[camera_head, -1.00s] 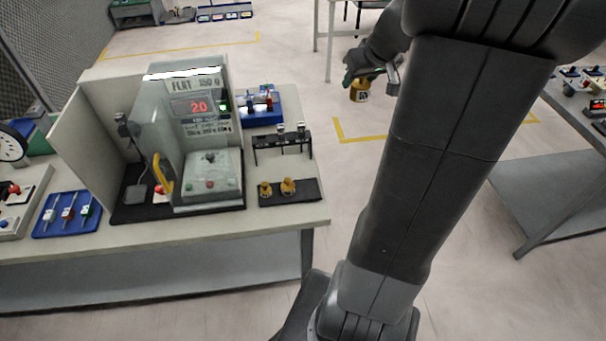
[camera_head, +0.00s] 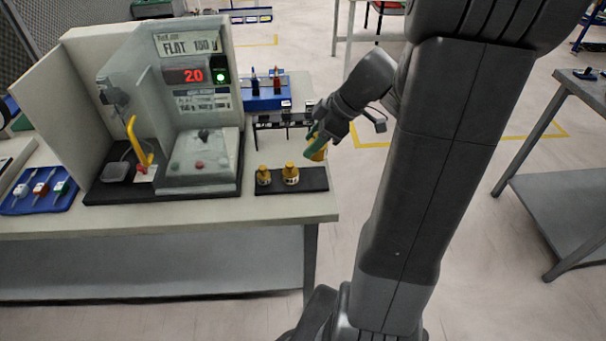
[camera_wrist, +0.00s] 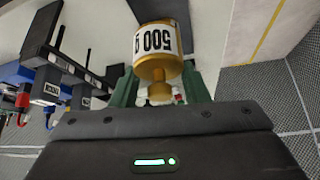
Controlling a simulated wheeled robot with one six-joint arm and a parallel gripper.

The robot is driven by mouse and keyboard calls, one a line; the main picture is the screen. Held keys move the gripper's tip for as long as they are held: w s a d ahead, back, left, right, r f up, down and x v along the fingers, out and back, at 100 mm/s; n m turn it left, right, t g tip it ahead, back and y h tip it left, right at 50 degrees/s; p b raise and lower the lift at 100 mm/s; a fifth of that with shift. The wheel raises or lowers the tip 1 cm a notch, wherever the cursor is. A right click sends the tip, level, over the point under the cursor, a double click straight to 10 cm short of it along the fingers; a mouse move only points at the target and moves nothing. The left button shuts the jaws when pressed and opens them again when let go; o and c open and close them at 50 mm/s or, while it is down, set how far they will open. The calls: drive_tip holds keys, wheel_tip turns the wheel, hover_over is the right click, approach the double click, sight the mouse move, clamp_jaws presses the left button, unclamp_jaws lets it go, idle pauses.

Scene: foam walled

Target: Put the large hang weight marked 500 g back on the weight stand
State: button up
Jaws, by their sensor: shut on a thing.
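The brass 500 g weight (camera_wrist: 160,50) fills the top middle of the wrist view, its white label reading 500 upside down. My gripper (camera_wrist: 160,92) is shut on it, with a green finger on each side of its neck. In the head view the weight (camera_head: 317,150) shows partly behind my gripper (camera_head: 318,138), above the right end of the black weight stand (camera_head: 312,179). Two smaller brass weights, one at the left (camera_head: 263,175) and one near the middle (camera_head: 290,173), stand on it. The stand's right part is bare. Any gap below the held weight is hard to judge.
A black rack (camera_head: 268,123) stands just behind the stand, close to my gripper. A blue tray (camera_head: 262,95) sits behind. The bench's right edge is close to the stand.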

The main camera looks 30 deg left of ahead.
wheel_tip(320, 180, down, 8)
drive_tip(key=shift+w+r+b, duration=0.1)
drive_tip(key=shift+r+b, duration=0.1)
drive_tip(key=shift+b, duration=0.65)
drive_tip(key=shift+r, duration=0.1)
drive_tip(key=o, duration=1.3)
drive_tip(key=shift+o, duration=0.2)
drive_tip(key=p+v, duration=0.2)
drive_tip(key=v, duration=1)
drive_tip(key=shift+p, duration=0.3)
